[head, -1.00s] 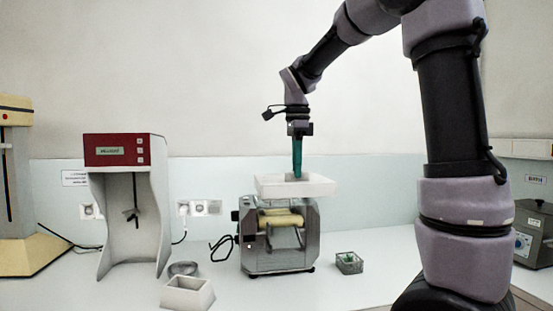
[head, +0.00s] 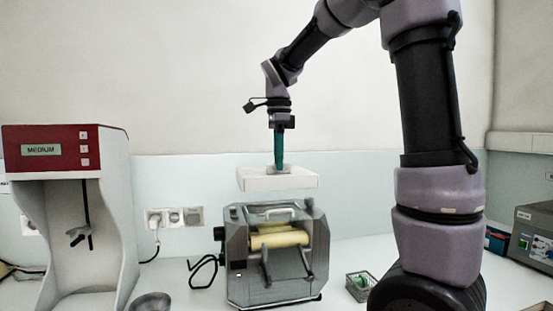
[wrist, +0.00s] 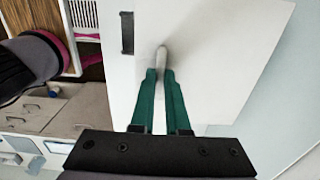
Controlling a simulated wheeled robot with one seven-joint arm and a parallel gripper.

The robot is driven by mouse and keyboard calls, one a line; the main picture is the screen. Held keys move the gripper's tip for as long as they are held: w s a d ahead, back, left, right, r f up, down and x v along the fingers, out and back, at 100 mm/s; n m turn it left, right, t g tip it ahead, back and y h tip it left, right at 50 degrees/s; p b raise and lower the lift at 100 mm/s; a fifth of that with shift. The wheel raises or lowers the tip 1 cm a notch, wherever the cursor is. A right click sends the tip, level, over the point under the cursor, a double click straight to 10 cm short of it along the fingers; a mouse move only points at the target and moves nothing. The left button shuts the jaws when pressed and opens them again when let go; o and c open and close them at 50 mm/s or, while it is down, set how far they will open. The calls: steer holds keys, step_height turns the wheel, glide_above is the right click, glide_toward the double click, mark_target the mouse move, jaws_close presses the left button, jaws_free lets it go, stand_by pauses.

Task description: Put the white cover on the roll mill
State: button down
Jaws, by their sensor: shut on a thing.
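The white cover (head: 300,181) is a flat, level slab held in the air above the roll mill (head: 237,262), with a gap between them in the head view. My gripper (head: 279,166) has green fingers pointing down and is shut on the handle on top of the cover. In the wrist view my gripper (wrist: 160,74) has its two fingers closed around the pale handle, and the cover (wrist: 215,45) spreads beyond them. The mill is a grey metal box with cream-coloured rolls (head: 278,240) showing at its open front. The wrist view does not show the mill.
A red-topped mixer (head: 65,145) stands on the bench at left, with a round grey dish (head: 151,302) beside it. Another instrument (head: 535,235) stands at far right. Wall sockets (head: 173,218) are behind.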

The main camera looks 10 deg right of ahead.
steer(key=shift+f, duration=3.6)
steer(key=shift+f, duration=0.8)
steer(key=c, duration=0.8)
jaws_free()
steer(key=shift+c, duration=0.2)
step_height(320, 180, up, 11)
steer(key=shift+f, duration=0.1)
steer(key=s+d+f+n+t+y, duration=0.1)
steer(key=s+d+n+t, duration=0.2)
steer(key=s+n, duration=0.4)
steer(key=s+d+f+n+t+y, duration=0.1)
steer(key=s+d+f+n+t, duration=0.1)
steer(key=s+n+t, duration=0.2)
steer(key=s+n, duration=0.3)
steer(key=s, duration=0.3)
steer(key=shift+s+d, duration=0.2)
steer(key=shift+d, duration=0.2)
